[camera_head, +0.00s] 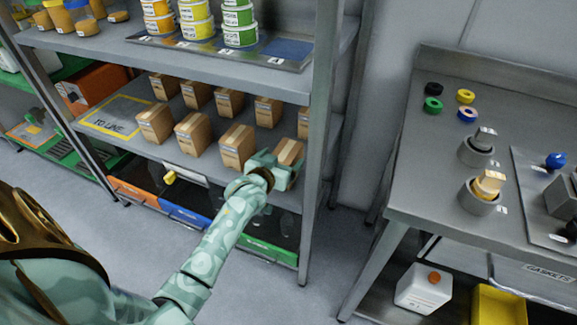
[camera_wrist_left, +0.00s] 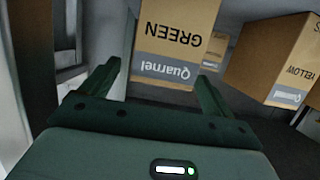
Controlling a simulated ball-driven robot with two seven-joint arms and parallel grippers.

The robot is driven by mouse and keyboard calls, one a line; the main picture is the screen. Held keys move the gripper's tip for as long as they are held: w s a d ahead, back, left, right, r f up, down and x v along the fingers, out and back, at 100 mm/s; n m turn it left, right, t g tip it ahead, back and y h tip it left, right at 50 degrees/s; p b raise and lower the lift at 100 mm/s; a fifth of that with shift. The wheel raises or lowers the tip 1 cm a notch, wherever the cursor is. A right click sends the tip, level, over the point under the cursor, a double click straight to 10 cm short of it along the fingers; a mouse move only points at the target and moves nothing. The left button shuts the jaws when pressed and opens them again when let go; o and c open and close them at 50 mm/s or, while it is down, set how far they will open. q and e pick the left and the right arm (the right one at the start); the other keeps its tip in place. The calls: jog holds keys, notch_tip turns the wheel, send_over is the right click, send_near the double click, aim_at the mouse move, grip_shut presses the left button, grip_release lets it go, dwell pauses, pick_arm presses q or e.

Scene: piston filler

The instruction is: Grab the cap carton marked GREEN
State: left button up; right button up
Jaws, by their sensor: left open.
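The cap carton marked GREEN (camera_wrist_left: 172,42) is a brown box with a grey "Quarnel" band, and its lettering is upside down in the left wrist view. In the head view this carton (camera_head: 289,151) stands at the front right of the middle shelf, partly hidden by my left gripper (camera_head: 274,170). My left gripper is open, and in the wrist view its two fingers (camera_wrist_left: 155,85) are spread to either side of the carton's lower part. I cannot tell whether they touch it. My right gripper is not in view.
A carton marked YELLOW (camera_wrist_left: 280,62) is beside the GREEN one. Several more cartons (camera_head: 237,146) stand in rows on the shelf (camera_head: 204,160). A shelf post (camera_head: 318,140) is close on the right. Coloured bins (camera_head: 185,215) are below, and a workbench (camera_head: 420,160) is at right.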

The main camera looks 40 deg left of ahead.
aim_at(286, 154)
pick_arm(q)
jog(key=b+x, duration=0.1)
jog(key=x, duration=0.1)
jog(key=b+x, duration=0.1)
jog(key=x, duration=0.1)
jog(key=shift+w+f, duration=0.1)
jog(key=shift+f, duration=0.3)
jog(key=shift+w+a+r, duration=0.1)
jog(key=shift+r, duration=0.2)
jog(key=c, duration=1.2)
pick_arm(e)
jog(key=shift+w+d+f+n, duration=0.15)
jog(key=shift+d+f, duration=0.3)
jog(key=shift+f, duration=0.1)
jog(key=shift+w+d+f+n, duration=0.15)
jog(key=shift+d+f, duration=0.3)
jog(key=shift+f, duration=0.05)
